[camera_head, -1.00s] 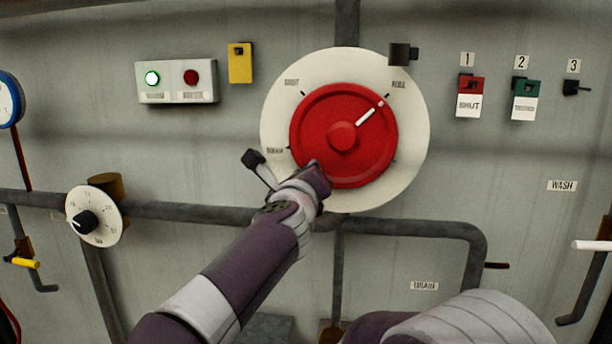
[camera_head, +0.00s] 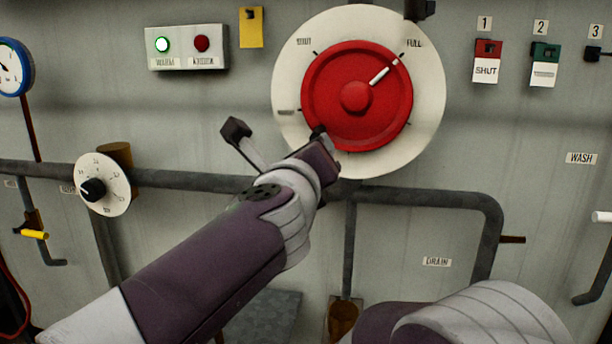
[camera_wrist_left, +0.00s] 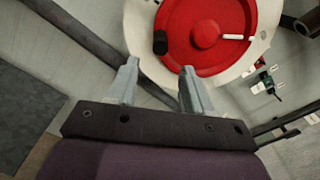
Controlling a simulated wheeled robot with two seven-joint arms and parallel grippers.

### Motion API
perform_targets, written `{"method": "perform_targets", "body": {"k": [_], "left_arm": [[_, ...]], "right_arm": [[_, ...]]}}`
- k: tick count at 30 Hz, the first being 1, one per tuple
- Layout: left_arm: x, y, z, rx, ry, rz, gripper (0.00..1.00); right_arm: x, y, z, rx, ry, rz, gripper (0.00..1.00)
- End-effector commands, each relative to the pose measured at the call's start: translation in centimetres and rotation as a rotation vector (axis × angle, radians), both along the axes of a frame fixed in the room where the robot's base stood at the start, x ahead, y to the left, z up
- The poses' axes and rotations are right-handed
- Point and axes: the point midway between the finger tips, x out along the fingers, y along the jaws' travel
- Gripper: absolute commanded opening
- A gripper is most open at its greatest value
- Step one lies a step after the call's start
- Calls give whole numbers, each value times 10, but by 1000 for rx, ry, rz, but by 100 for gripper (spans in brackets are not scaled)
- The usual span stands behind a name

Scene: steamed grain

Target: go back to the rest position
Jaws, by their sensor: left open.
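My left gripper (camera_head: 328,146) is in front of the lower left edge of a red wheel (camera_head: 338,118), its fingers mostly hidden behind its own body in the head view. In the left wrist view the two fingers (camera_wrist_left: 158,82) are spread apart with nothing between them. The red wheel (camera_wrist_left: 188,22) is beyond them, and its black knob (camera_wrist_left: 160,42) is ahead of the fingers and apart from them. The wheel's white mark points toward the FULL label (camera_head: 414,43) on the white dial plate (camera_head: 428,100). My right gripper is not in view.
A small white dial (camera_head: 112,195) and dark pipes (camera_head: 425,199) run across the wall below the wheel. A box with a lit green button and a red button (camera_head: 187,46) is at upper left.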

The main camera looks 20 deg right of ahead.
Motion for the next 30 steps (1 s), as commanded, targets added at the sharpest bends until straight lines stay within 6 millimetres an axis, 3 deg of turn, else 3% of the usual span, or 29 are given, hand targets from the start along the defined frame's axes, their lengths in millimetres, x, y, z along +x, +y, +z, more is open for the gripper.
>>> {"method": "perform_targets", "body": {"k": [6, 20, 23, 26, 27, 30], "left_arm": [[-14, 10, 0, 1, 1, 0, 51], [-9, 13, -4, 41, -21, 7, 51], [17, 36, -35, 332, -168, 22, 51], [51, 83, -102, 891, -392, -29, 51], [60, 107, -136, 1133, -472, -90, 51], [61, 170, -219, 1646, -628, -340, 51]], "right_arm": [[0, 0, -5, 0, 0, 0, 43], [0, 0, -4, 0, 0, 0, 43], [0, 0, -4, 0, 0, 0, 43], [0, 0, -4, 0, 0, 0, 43], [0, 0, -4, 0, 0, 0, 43], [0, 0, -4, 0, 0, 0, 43]]}}
